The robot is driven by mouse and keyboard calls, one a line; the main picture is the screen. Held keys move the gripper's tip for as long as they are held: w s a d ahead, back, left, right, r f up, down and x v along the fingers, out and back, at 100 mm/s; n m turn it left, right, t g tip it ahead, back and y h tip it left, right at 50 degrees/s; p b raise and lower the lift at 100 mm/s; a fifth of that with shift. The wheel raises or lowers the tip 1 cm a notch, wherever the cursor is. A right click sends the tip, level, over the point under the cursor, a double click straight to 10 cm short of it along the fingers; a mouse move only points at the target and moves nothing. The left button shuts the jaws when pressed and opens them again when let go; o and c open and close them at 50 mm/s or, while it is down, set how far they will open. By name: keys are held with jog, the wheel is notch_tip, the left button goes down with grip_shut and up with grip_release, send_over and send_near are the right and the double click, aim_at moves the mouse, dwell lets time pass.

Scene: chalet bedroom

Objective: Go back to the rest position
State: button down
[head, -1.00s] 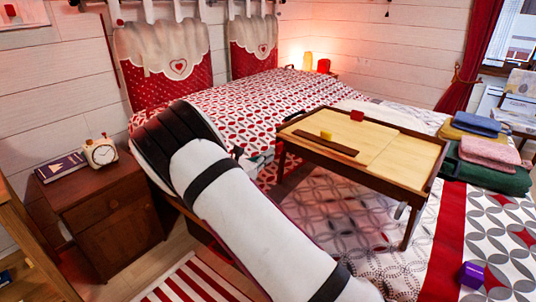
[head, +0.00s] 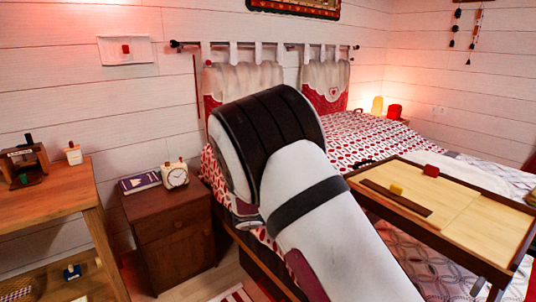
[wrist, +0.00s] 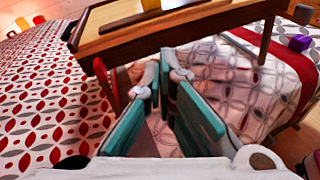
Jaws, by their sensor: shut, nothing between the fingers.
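My gripper (wrist: 163,80) shows in the wrist view with its teal fingers brought together and nothing between them. It is over the patterned bedspread (wrist: 52,98), close to the near side of a wooden bed tray table (wrist: 120,45). In the head view my white and black arm reaches up across the middle, and its bend hides part of the bed. The gripper itself is hidden behind the arm there. The tray table (head: 475,222) stands on the bed to the right, with a yellow block (head: 396,190) and a red block (head: 431,171) on top.
A wooden desk (head: 60,205) is at the far left. A purple block (wrist: 299,43) lies on the bed at right in the wrist view.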

jog(key=s+d+r+m+g+y, duration=0.2)
jog(key=s+d+r+m+y, duration=0.15)
jog(key=s, duration=0.45)
jog(key=s+d+r+m+g+y, duration=0.2)
jog(key=s+r+m, duration=0.15)
jog(key=s, duration=0.35)
jog(key=s+d+r+m+g+y, duration=0.2)
jog(key=s+r+m, duration=0.15)
jog(key=s, duration=0.45)
jog(key=s+a+m+t+y, duration=0.1)
jog(key=s+a+m+y, duration=0.3)
jog(key=s, duration=0.6)
jog(key=s+a+m+t+y, duration=0.2)
jog(key=s+a+m+y, duration=0.25)
jog(key=s, duration=0.65)
notch_tip(320, 180, up, 18)
jog(key=t+h+p, duration=0.1)
jog(key=t+p, duration=0.2)
jog(key=p, duration=1.4)
jog(key=shift+w+d+r, duration=0.15)
jog(key=shift+w+d, duration=0.05)
jog(key=shift+d, duration=0.1)
